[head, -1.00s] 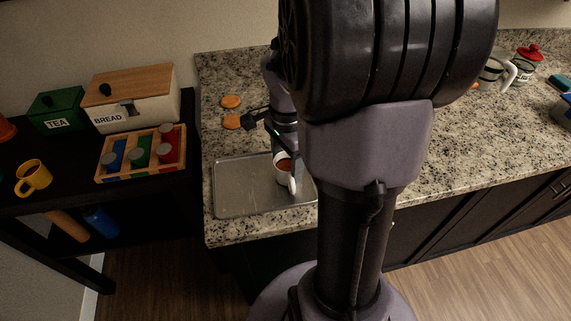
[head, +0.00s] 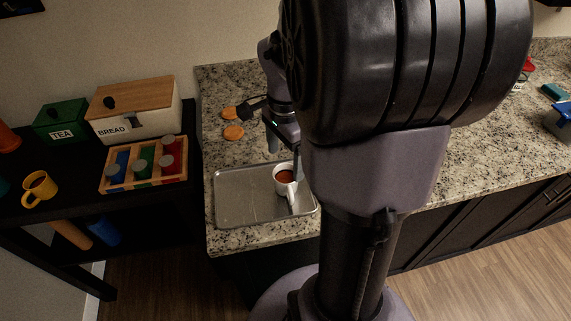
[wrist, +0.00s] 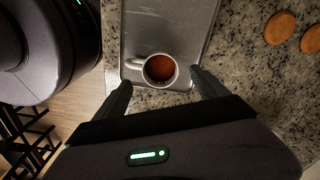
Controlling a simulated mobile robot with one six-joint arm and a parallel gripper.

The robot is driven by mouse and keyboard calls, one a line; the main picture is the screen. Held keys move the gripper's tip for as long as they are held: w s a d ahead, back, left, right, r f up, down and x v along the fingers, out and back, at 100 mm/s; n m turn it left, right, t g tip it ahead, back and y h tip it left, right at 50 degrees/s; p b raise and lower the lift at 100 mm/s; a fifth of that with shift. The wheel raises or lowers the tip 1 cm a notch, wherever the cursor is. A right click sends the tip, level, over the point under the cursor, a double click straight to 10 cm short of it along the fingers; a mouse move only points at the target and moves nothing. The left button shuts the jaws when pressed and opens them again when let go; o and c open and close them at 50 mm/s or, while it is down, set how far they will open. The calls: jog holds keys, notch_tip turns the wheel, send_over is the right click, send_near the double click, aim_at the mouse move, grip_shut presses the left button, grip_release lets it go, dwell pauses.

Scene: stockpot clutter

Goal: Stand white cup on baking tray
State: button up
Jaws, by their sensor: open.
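The white cup (head: 284,177) stands upright on the baking tray (head: 238,202), near its right side, with a reddish-brown content inside. In the wrist view the cup (wrist: 160,69) is on the tray (wrist: 188,27), its handle pointing left. My gripper (head: 282,150) is open and empty, just behind and above the cup in the head view. In the wrist view the open fingers (wrist: 160,88) are apart, one on each side of the space below the cup, clear of it.
Two orange-brown round pieces lie on the granite counter, one (head: 233,132) nearer the tray. A dark shelf on the left holds a bread box (head: 135,112), a tea box (head: 62,122), a wooden rack (head: 145,167) of jars and a yellow mug (head: 38,188).

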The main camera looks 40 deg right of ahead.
notch_tip(320, 180, up, 6)
jog(key=p, duration=0.2)
jog(key=s+a+r+n+t+y, duration=0.1)
jog(key=s+a+r+n+t, duration=0.1)
jog(key=a+n, duration=0.5)
jog(key=s+a+r+n+t+y+b, duration=0.1)
jog(key=s+a+n, duration=0.4)
jog(key=a, duration=1.2)
jog(key=shift+r+n+t+b, duration=0.3)
jog(key=shift+r+n+t, duration=0.35)
jog(key=shift+n+t, duration=0.95)
